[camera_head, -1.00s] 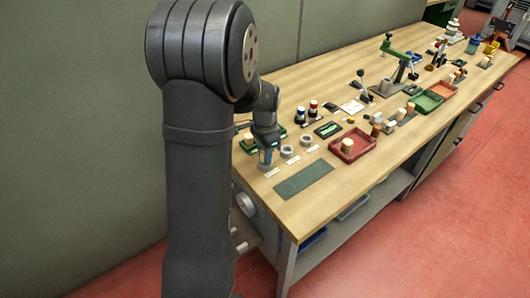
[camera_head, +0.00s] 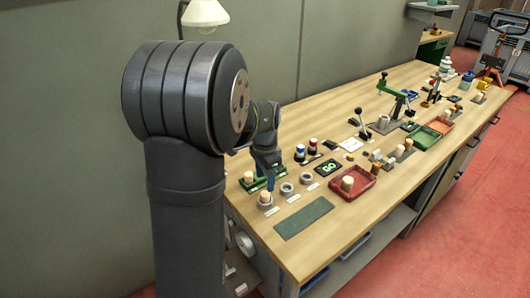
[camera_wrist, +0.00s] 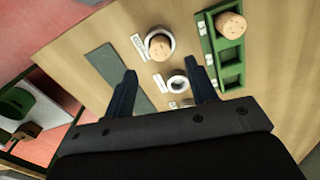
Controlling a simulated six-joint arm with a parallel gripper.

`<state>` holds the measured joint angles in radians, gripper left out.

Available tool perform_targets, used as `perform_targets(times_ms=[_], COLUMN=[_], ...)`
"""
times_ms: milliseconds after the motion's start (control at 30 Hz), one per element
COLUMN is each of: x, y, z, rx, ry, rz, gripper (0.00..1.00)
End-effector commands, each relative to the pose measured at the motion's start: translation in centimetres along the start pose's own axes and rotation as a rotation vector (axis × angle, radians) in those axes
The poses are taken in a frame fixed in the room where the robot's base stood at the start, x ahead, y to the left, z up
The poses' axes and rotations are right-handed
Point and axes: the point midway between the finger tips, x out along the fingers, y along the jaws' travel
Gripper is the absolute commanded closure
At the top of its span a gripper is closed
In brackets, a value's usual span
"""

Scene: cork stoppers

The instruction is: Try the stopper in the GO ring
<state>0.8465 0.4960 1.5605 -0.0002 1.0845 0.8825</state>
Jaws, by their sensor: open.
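A tan cork stopper (camera_head: 265,197) stands upright at the near-left grey ring (camera_head: 265,204), which surrounds its lower end; how deep it sits I cannot tell. The wrist view also shows this stopper (camera_wrist: 160,46) inside the pale ring (camera_wrist: 172,39). My gripper (camera_head: 270,184) is just above it, open and empty. In the wrist view my gripper (camera_wrist: 164,82) has its fingers wide apart, with the stopper beyond them. Two more rings, a middle one (camera_head: 287,189) and a far one (camera_head: 306,178), look empty.
A green compartment tray (camera_wrist: 208,47) beside the rings holds another cork. A dark plate (camera_head: 328,168) shows green "GO" letters. A red tray (camera_head: 352,194) with a cork is to the right. A dark green mat (camera_head: 303,218) lies bare in front.

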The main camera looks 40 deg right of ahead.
Motion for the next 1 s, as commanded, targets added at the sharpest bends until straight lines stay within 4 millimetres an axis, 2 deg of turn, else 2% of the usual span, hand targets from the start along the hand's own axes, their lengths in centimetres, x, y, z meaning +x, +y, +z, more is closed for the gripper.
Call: perform_targets(times_ms=[33, 200, 400, 600, 1000], x=[-1.5, -5.5, -9.1, -10.6, -10.6], y=[-0.1, 0.0, 0.0, 0.0, 0.0], z=[-0.1, 0.0, -0.1, 0.0, 0.0], rx=[0.0, 0.0, 0.0, 0.0, 0.0], ry=[0.004, 0.003, 0.002, 0.0, 0.0], rz=[-0.005, -0.003, -0.002, 0.0, 0.001], gripper=[0.48, 0.48, 0.48, 0.48, 0.48])
